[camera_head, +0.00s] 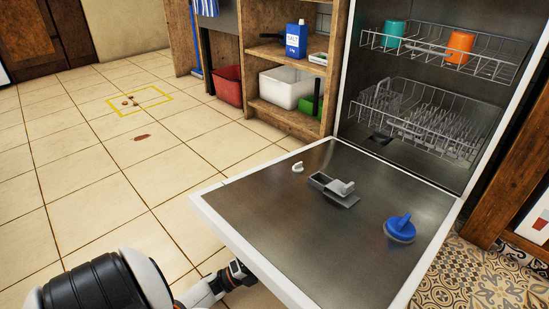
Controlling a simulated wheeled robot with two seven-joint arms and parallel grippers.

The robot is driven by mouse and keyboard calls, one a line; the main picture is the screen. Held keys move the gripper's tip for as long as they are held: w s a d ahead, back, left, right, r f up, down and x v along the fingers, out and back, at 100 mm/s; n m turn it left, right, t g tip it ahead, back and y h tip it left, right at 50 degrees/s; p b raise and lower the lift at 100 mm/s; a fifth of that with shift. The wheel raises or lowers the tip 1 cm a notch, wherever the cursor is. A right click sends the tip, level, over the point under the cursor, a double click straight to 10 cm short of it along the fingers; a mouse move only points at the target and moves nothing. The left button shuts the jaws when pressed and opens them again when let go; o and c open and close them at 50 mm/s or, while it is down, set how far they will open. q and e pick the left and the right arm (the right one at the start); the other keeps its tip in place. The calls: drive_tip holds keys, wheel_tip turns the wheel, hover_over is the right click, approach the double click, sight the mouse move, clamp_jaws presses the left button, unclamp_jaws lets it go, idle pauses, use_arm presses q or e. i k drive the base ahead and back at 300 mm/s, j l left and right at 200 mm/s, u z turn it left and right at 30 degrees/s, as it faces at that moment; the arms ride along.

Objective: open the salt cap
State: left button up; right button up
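A round blue cap (400,229) with a raised grip lies on the inner face of the open dishwasher door (270,207), near its right side. It looks like the salt cap and appears seated there, but I cannot tell if it is fastened. A blue and white box marked SALT (296,39) stands upright on the shelf behind. My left arm comes in from the lower left, and its dark end, the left gripper (238,273), is beside the door's left edge, well away from the cap. Its fingers are not clear. My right gripper is not in view.
A grey dispenser with its lid open (333,190) and a small white piece (297,167) are on the door. Wire racks (445,50) hold a green cup (394,33) and an orange cup (460,47). The tiled floor at left is mostly clear.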

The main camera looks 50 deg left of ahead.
sight(400, 228)
drive_tip(key=k+j, duration=0.3)
drive_tip(key=k, duration=0.15)
drive_tip(key=k+j, duration=0.3)
drive_tip(key=k, duration=0.15)
